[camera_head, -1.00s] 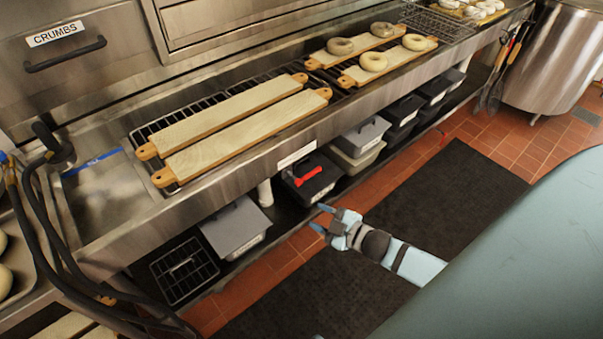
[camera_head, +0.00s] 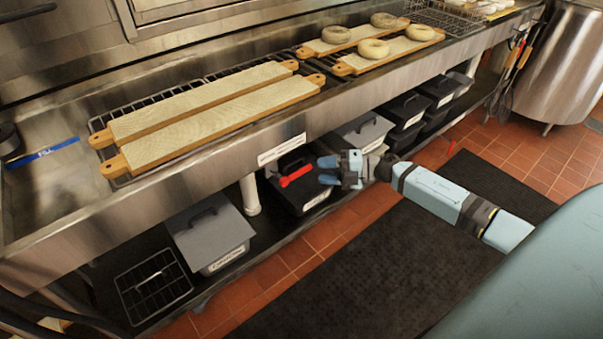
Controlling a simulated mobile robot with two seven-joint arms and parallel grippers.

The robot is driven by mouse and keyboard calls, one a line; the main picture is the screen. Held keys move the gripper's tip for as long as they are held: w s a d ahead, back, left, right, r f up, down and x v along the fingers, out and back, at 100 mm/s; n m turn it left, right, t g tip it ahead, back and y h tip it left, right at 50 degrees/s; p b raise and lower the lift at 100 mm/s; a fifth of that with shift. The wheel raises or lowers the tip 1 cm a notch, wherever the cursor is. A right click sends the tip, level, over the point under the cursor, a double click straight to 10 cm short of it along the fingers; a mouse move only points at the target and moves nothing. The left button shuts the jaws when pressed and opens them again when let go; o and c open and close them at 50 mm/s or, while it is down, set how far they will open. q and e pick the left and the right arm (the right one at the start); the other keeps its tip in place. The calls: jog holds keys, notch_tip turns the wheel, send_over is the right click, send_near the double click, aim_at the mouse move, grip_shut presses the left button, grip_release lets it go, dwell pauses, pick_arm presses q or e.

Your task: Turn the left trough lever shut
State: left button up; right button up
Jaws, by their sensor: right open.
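The left trough lever (camera_head: 297,176) is a red handle below the trough's front edge, in front of a black lidded bin (camera_head: 304,196). It slants, with its right end higher. My right gripper (camera_head: 326,171) is open and empty. Its light blue fingertips point left at the lever, a short gap from its right end in the picture. Whether they are level with it in depth, I cannot tell. My left gripper is not in view.
The steel trough (camera_head: 205,170) carries long boards (camera_head: 205,125) and bagels. A white pipe (camera_head: 250,195) stands left of the lever. Grey and black bins line the shelf below. A small red piece (camera_head: 451,148) shows further right. A dark mat (camera_head: 370,265) covers the floor.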

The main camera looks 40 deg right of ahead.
aim_at(302, 169)
jog(key=x, duration=0.6)
jog(key=shift+w+a, duration=0.25)
jog(key=shift+f, duration=0.1)
grip_shut()
